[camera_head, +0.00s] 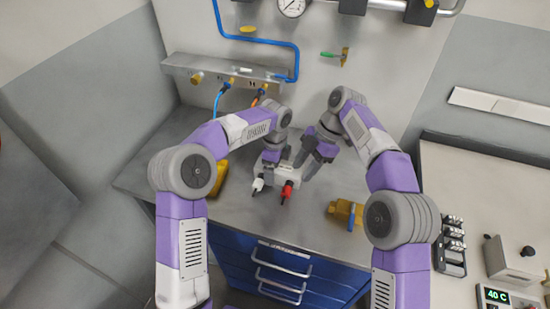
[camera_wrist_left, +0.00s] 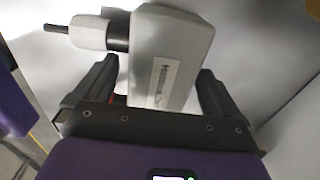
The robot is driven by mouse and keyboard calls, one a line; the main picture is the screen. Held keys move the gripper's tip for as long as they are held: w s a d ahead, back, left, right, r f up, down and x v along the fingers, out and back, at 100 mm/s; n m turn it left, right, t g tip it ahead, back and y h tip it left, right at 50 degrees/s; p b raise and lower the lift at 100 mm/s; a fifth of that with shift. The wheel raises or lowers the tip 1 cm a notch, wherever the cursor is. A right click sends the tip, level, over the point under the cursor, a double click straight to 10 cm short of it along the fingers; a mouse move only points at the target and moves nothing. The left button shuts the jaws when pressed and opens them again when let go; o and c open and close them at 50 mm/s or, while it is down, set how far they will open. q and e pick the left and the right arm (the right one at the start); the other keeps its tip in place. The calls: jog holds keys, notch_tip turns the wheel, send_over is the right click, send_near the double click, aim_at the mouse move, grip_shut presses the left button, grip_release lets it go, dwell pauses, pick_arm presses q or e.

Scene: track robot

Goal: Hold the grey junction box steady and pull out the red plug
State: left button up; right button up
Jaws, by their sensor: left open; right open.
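The grey junction box (camera_head: 283,172) stands on the bench, partly covered by my grippers. The red plug (camera_head: 289,190) sits in its near side, to the right of a white plug (camera_head: 258,184). My left gripper (camera_head: 272,158) is open at the box's back left. In the left wrist view, the box (camera_wrist_left: 178,40) lies between and beyond the open fingers (camera_wrist_left: 160,88). The white plug (camera_wrist_left: 92,32) sticks out to the left there, and only a sliver of red shows by the left finger. My right gripper (camera_head: 309,158) is open just right of the box, apart from the red plug.
A yellow object (camera_head: 219,178) lies left of the box and a brass fitting (camera_head: 345,213) lies to the right. A grey manifold (camera_head: 222,70) with blue and orange hoses is at the back. Blue drawers (camera_head: 285,265) are below the bench, whose front is clear.

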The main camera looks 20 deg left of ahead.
pick_arm(q)
jog(key=shift+f, duration=1)
jog(key=shift+c, duration=0.2)
